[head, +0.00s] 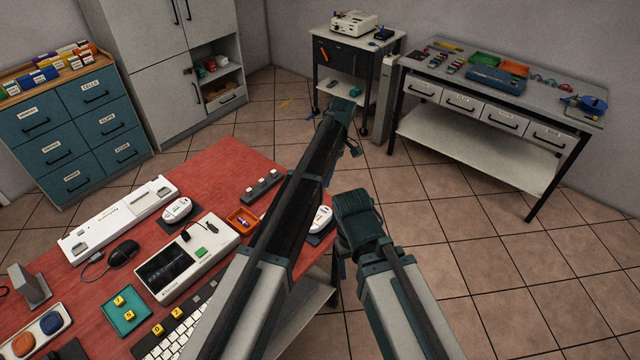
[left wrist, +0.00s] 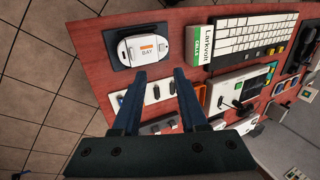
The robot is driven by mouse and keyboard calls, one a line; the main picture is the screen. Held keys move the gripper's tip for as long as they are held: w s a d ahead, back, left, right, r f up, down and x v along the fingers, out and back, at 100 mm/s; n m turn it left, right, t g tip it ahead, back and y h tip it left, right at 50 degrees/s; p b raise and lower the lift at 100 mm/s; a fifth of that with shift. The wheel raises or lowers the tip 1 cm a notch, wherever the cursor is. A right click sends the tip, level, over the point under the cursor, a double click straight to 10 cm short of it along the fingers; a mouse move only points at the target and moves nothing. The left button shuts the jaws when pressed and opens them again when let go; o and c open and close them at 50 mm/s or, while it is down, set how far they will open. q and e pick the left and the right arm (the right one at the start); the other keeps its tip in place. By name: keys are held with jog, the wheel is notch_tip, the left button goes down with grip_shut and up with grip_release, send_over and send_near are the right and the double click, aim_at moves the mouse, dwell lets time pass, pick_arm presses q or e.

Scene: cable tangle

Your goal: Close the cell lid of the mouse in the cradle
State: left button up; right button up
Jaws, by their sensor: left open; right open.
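A white mouse (left wrist: 142,50) lies on a dark cradle (left wrist: 118,52) at the table edge, upper left in the left wrist view. Its upper face has an orange mark and the word BAY; I cannot tell how its lid stands. In the head view the mouse (head: 319,218) is partly hidden by my left arm. My left gripper (left wrist: 158,75) is open and empty; its fingertips appear just below the mouse, apart from it. My right gripper (head: 339,268) is open, small and mostly hidden, beside the table's right edge.
A green and white box (left wrist: 200,46) stands between the mouse and the keyboard (left wrist: 250,35). On the red table (head: 225,180) are another white mouse (head: 178,210), an orange tray (head: 243,219) and a white device (head: 187,262). Floor right of the table is clear.

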pick_arm(q)
jog(key=p+v, duration=0.5)
jog(key=v, duration=0.1)
jog(key=shift+r, duration=0.35)
pick_arm(e)
notch_tip(320, 180, up, 6)
jog(key=shift+r, duration=0.15)
pick_arm(q)
jog(key=shift+w+d, duration=0.1)
jog(key=s+a+f+m+t+h, duration=0.1)
jog(key=s+a+m+t, duration=0.1)
jog(key=s+a+m, duration=0.75)
jog(key=s+a+f+m+t+h, duration=0.15)
jog(key=s+a, duration=0.45)
jog(key=s, duration=0.9)
jog(key=s+d+f+m+y+b, duration=0.1)
jog(key=s+d, duration=0.4)
jog(key=d, duration=0.6)
jog(key=m+b, duration=0.1)
jog(key=m, duration=0.1)
jog(key=shift+s+f+m, duration=0.15)
jog(key=shift+f+m, duration=0.1)
jog(key=shift+m, duration=0.05)
pick_arm(e)
notch_tip(320, 180, down, 3)
jog(key=shift+r, duration=0.2)
